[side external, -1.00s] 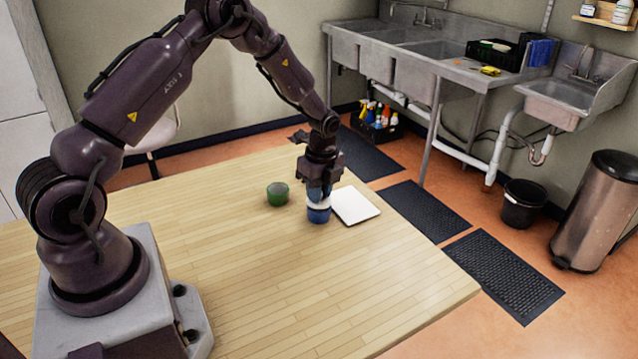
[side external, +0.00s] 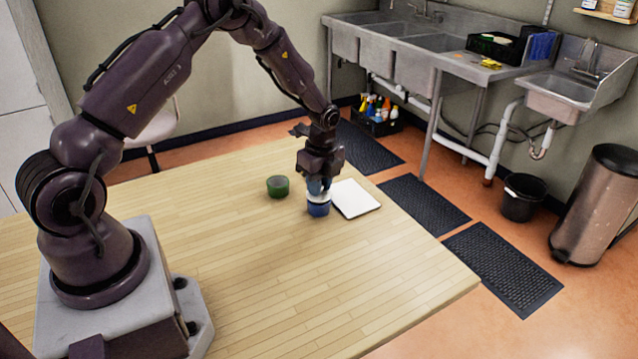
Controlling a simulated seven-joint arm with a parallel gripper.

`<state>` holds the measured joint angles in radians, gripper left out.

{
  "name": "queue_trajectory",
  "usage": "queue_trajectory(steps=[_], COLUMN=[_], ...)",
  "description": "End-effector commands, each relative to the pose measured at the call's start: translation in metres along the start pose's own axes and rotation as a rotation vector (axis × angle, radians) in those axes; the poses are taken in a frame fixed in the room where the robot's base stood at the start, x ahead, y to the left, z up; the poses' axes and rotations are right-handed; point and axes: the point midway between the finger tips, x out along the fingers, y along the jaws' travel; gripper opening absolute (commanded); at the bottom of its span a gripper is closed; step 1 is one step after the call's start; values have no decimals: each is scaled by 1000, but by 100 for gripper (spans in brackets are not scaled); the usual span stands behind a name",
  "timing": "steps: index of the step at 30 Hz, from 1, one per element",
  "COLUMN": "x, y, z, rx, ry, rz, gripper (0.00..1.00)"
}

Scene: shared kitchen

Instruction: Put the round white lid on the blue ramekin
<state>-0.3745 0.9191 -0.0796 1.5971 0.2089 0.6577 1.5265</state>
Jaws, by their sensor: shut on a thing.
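The blue ramekin (side external: 318,209) stands upright on the wooden table, toward its far right part. The round white lid (side external: 318,196) shows as a pale band at the top of the ramekin, directly under my gripper (side external: 318,187). My gripper points down and is shut on the lid. The fingers partly hide the lid, and I cannot tell whether it rests fully on the rim.
A green ramekin (side external: 278,187) stands a little left of the blue one. A flat white square board (side external: 355,199) lies close on the right. The front and middle of the wooden table (side external: 250,270) are clear. Sinks stand beyond the table.

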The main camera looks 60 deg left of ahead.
Motion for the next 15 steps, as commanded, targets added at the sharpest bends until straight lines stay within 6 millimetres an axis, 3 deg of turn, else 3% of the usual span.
queue_trajectory(steps=[15], x=[4], y=[0], z=[0], rx=[0], ry=[0], rz=[0], gripper=[0])
